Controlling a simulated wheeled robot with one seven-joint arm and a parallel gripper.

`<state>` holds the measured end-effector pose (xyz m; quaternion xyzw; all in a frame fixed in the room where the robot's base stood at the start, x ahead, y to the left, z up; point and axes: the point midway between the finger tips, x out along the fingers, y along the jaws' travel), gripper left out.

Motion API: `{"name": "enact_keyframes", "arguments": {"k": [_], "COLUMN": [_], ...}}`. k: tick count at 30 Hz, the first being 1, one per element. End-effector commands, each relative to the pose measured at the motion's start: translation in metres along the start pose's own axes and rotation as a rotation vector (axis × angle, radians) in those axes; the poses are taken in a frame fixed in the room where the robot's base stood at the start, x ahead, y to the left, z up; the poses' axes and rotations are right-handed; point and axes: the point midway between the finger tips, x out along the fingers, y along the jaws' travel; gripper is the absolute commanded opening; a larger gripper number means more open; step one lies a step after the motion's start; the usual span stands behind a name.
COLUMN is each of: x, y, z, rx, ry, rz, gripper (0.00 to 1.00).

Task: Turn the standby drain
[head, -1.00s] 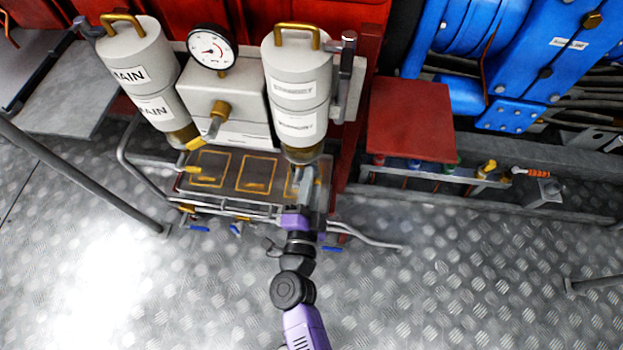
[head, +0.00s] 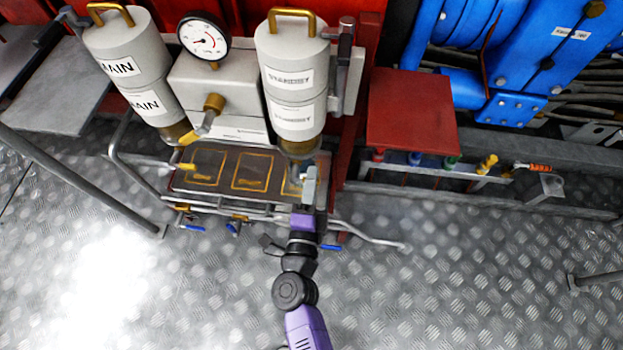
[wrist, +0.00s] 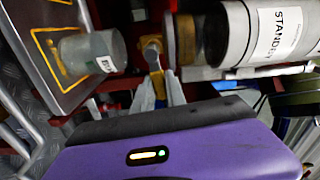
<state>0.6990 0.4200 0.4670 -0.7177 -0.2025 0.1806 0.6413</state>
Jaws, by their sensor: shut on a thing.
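The standby filter (head: 292,80), a pale cylinder labelled STANDBY with a brass-coloured handle on top, stands right of the gauge. It lies sideways at the right of the wrist view (wrist: 285,35). The standby drain (wrist: 153,58) is a small yellow lever with a brass fitting beside the filter's lower end. My gripper (wrist: 161,92) is shut on the yellow lever, its two pale fingers on either side. In the head view my gripper (head: 309,182) is just below the standby filter, and it hides the drain there.
The main filter (head: 138,75) stands left, with its yellow drain lever (head: 184,167) below. A tray (head: 222,200) with yellow outlines lies under the filters. A labelled clear jar (wrist: 90,52) stands on it, close to my fingers. Pipes with blue-handled valves (head: 193,227) run along the front.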

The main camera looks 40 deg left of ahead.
Motion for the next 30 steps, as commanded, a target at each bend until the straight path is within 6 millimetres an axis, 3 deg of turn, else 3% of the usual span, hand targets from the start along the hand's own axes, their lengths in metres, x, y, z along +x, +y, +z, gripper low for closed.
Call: {"name": "enact_keyframes", "arguments": {"k": [9, 23, 24, 27, 30], "x": [-0.0003, -0.0003, -0.0003, -0.0003, -0.0002], "y": [0.0062, 0.0064, 0.0064, 0.0063, 0.0061], "z": [0.0008, 0.0011, 0.0011, 0.0011, 0.0009], "rx": [0.113, 0.130, 0.130, 0.129, 0.129], "ry": [-0.001, -0.002, -0.002, -0.002, -0.002], "rz": [0.002, 0.002, 0.002, 0.002, 0.002], "gripper": [0.00, 0.00, 0.20, 0.38, 0.38]}}
